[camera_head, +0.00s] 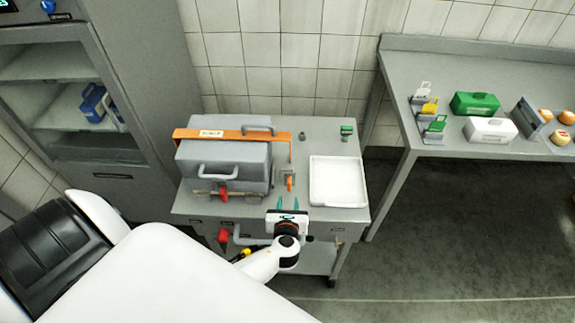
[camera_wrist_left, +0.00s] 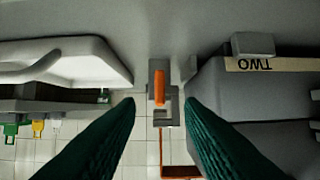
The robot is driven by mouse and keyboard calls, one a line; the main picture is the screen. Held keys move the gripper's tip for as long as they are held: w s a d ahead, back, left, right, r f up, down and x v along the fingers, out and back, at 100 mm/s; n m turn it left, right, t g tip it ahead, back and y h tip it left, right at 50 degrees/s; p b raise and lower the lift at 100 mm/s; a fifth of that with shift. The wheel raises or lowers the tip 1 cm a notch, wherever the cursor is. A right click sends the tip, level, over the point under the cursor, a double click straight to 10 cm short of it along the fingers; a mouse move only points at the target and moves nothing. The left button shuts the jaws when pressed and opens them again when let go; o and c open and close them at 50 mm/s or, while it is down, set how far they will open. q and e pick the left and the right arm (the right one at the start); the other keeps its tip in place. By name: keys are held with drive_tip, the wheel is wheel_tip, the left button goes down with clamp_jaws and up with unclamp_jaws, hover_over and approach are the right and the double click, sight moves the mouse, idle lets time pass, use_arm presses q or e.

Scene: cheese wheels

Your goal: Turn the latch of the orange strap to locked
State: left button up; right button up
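The orange strap (camera_head: 230,135) runs across the grey box (camera_head: 225,165), and its right end hangs down beside the box. The latch's short orange handle (camera_head: 290,183) sits on a small grey bracket (camera_head: 287,172) right of the box. In the left wrist view the handle (camera_wrist_left: 160,87) lies along the picture's vertical on its grey plate. My left gripper (camera_head: 288,204) is open on the near side of the latch. Its two green fingers (camera_wrist_left: 159,103) are apart, with the handle centred in the gap beyond the tips; contact is not visible. My right gripper is not in view.
A white tray (camera_head: 338,203) stands close to the right of the latch. A red-handled clamp (camera_head: 223,194) is on the box front. A small green-topped item (camera_head: 347,130) is at the back. Another counter (camera_head: 398,93) with several objects stands at right.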

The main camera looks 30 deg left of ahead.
use_arm(q)
drive_tip(key=shift+v, duration=2.1)
